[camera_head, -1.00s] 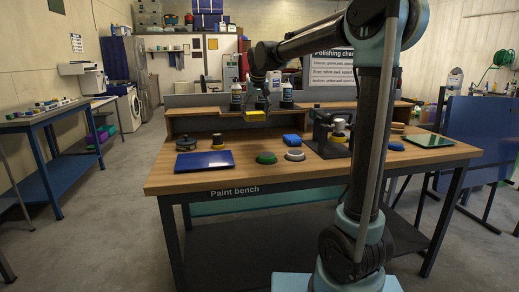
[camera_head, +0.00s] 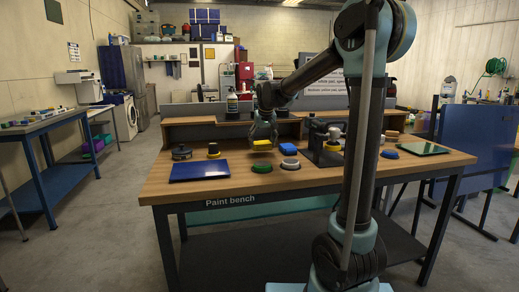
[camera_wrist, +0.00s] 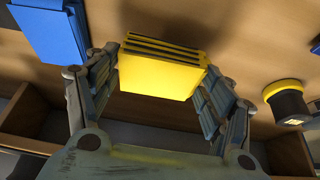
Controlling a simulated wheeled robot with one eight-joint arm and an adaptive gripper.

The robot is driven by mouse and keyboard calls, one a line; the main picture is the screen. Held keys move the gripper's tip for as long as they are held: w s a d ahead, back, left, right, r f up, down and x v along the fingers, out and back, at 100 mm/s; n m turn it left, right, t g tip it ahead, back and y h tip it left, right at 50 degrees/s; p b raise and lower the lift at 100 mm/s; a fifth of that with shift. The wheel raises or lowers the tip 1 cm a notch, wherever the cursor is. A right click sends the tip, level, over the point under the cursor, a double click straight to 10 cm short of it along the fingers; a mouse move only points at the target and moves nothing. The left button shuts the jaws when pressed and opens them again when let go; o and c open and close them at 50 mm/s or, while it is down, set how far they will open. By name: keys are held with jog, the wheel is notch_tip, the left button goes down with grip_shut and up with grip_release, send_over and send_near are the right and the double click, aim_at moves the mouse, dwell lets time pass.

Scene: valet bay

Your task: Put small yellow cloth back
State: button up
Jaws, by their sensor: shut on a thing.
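The small yellow cloth (camera_head: 262,146) is a folded block with dark layer lines on one side. My gripper (camera_head: 263,132) is shut on it, low over the middle of the paint bench (camera_head: 235,188). In the wrist view the cloth (camera_wrist: 160,75) sits between the two fingers of my gripper (camera_wrist: 158,90), with bench wood beyond it. I cannot tell whether the cloth touches the bench top. A folded blue cloth (camera_head: 288,149) lies close to its right; it also shows at the upper left of the wrist view (camera_wrist: 48,30).
A green pad (camera_head: 261,166) and a pale round pad (camera_head: 290,163) lie just in front. A black-bodied pot (camera_head: 213,150) and a blue panel (camera_head: 200,170) are to the left. A dark machine stand (camera_head: 322,155) is to the right. A raised shelf (camera_head: 200,122) runs along the back.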

jog(key=shift+f, duration=1.3)
jog(key=o, duration=1)
jog(key=shift+r, duration=0.1)
jog(key=v, duration=1.1)
jog(key=shift+s+d+r, duration=0.15)
jog(key=shift+s+r, duration=0.1)
jog(key=shift+r, duration=0.1)
